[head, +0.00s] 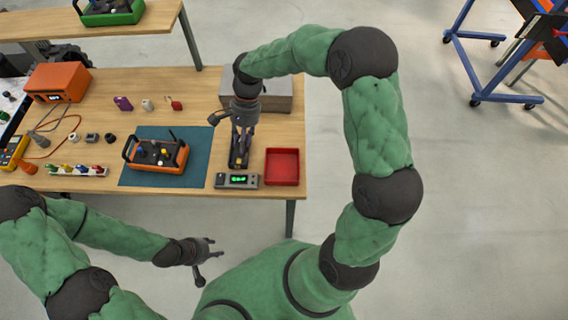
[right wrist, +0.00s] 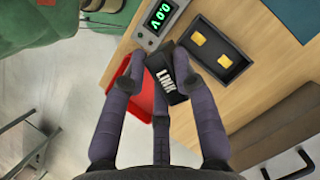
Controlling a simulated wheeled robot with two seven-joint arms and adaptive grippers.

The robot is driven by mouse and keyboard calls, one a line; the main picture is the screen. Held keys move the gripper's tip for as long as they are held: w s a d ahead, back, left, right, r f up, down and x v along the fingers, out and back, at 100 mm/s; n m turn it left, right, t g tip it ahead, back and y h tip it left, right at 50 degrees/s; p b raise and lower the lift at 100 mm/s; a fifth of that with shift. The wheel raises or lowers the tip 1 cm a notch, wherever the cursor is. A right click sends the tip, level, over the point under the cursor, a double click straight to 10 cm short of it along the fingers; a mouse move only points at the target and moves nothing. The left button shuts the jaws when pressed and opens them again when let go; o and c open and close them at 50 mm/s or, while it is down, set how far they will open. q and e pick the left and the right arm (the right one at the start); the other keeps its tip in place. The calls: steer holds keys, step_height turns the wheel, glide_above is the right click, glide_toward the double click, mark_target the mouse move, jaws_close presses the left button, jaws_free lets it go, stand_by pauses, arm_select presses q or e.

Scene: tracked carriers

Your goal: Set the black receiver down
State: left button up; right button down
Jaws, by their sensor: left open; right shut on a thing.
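The black receiver (right wrist: 172,84), a small block with white LINK lettering, is between the fingers of my right gripper (right wrist: 163,68) in the right wrist view. My right gripper (head: 241,141) is shut on it, fingers pointing down over the table in the head view. The black cradle (right wrist: 234,64) with two gold pads shows empty beside the receiver in the right wrist view. A grey meter (right wrist: 147,38) with a green 0.0 V display adjoins it; it also shows in the head view (head: 222,182). My left gripper (head: 209,262) is open and empty, in front of the table.
A red tray (head: 282,168) sits right of the cradle, with a grey box (head: 276,94) behind. An orange-and-black carrier (head: 157,154) stands on a blue mat (head: 197,162) to the left. Small parts and an orange box (head: 58,82) occupy the table's left side.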

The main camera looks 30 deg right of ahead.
mark_target(236, 145)
steer(key=m+t, duration=0.1)
steer(key=m, duration=0.1)
steer(key=a+r+m+t, duration=0.1)
steer(key=m, duration=0.4)
steer(key=shift+s+a+r+t+y+p, duration=0.2)
steer(key=shift+a+r+t+y+p, duration=0.1)
steer(key=shift+a+r+t+y, duration=0.1)
steer(key=m, duration=0.2)
steer(key=m+t, duration=0.1)
steer(key=shift+a+r, duration=0.3)
steer(key=shift+r, duration=0.05)
steer(key=s+d+f+m+b, duration=0.1)
steer(key=s+d+f+b, duration=0.1)
steer(key=d+f, duration=0.2)
steer(key=s+d+f+m+t+b, duration=0.1)
steer(key=s+d+f+b, duration=0.1)
steer(key=d+f, duration=0.1)
steer(key=s+d+f+m+b, duration=0.1)
steer(key=s+d+f+b, duration=0.1)
steer(key=d+f, duration=0.2)
steer(key=shift+s+d+f+h, duration=0.3)
steer(key=shift+s+d+h, duration=0.05)
steer(key=shift+d+h, duration=0.1)
steer(key=shift+f+b, duration=0.45)
steer(key=shift+b, duration=0.05)
steer(key=shift+r, duration=0.1)
